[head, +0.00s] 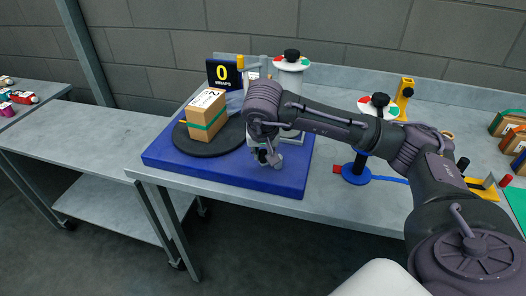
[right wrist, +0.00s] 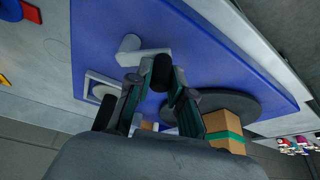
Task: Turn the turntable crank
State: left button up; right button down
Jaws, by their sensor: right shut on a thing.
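A brown box with a green band (head: 206,114) stands on the black round turntable (head: 228,146), on a blue base (head: 262,180). The box (right wrist: 226,130) and turntable (right wrist: 240,104) also show in the right wrist view. The grey crank arm (right wrist: 145,56) ends in a black handle (right wrist: 162,72). My right gripper (right wrist: 160,84) is shut on this black handle, with one finger on each side of it. In the head view my right gripper (head: 267,157) is low over the blue base, right of the turntable, and my wrist hides most of the crank. My left gripper is not in view.
A sign reading "0 WRAPS" (head: 223,73) stands behind the turntable. A white post with a black knob (head: 291,68) stands behind my right arm. A blue stand (head: 356,170) and a yellow holder (head: 404,92) are to the right. The bench at left (head: 90,138) is mostly clear.

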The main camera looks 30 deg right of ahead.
jog(key=shift+w, duration=0.1)
